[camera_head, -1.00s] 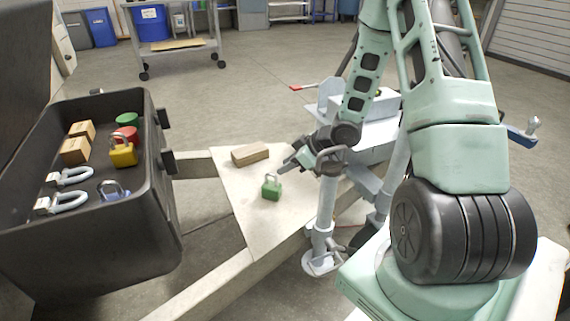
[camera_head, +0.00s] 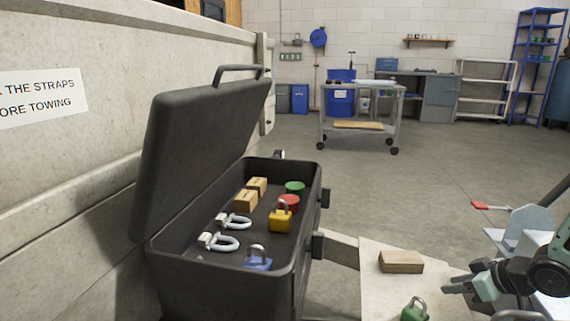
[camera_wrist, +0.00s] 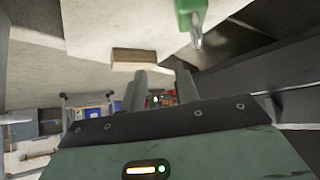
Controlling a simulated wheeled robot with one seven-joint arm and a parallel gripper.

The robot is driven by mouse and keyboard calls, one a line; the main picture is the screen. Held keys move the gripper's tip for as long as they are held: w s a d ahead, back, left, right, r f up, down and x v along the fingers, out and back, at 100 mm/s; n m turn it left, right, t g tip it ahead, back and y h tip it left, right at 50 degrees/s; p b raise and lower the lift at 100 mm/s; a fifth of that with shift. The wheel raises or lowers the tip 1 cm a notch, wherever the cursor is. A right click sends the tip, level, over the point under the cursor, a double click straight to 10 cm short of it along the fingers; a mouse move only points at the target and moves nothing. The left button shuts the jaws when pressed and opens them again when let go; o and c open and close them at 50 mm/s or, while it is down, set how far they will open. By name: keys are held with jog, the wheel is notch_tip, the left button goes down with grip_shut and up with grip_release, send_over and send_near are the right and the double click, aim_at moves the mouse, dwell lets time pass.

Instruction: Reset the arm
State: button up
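My gripper (camera_head: 446,287) is at the right of the head view, over the pale plate (camera_head: 376,292) of the trailer frame. Its two fingers show apart with nothing between them in the wrist view (camera_wrist: 162,82). A green padlock (camera_head: 413,313) stands on the plate just in front of the fingertips, cut by the lower picture edge. It also shows at the top of the wrist view (camera_wrist: 191,12). A wooden block (camera_head: 401,263) lies on the plate beyond the fingertips, apart from them, and shows in the wrist view (camera_wrist: 133,57). Most of my arm is outside the head view.
An open black case (camera_head: 222,284) holds a yellow padlock (camera_head: 280,221), a blue padlock (camera_head: 258,263), shackles, small boxes, and red and green round items. A pale trailer wall (camera_head: 90,150) stands at left. A cart (camera_head: 361,103) stands behind, with open floor between.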

jog(key=shift+g+h, duration=0.8)
jog(key=a+r, duration=0.1)
jog(key=a, duration=0.1)
jog(key=a+r, duration=0.2)
jog(key=a, duration=0.1)
jog(key=a+r, duration=0.1)
jog(key=a, duration=0.1)
jog(key=shift+w+a+r+p, duration=0.3)
jog(key=shift+w, duration=0.05)
jog(key=s+a+r+g+h, duration=0.1)
jog(key=s+a+r, duration=0.35)
jog(key=a, duration=0.45)
jog(key=s+a+r+n+g+p, duration=0.1)
jog(key=s+a+r+g, duration=0.2)
jog(key=s, duration=0.4)
jog(key=s+a+r+h, duration=0.1)
jog(key=s+a+r, duration=0.2)
jog(key=s+a, duration=0.4)
jog(key=s+a+r+n+g+p, duration=0.1)
jog(key=s+a+r+g, duration=0.15)
jog(key=s, duration=0.55)
notch_tip(320, 180, up, 38)
jog(key=p, duration=3.8)
jog(key=shift+a, duration=0.3)
jog(key=shift+s, duration=0.1)
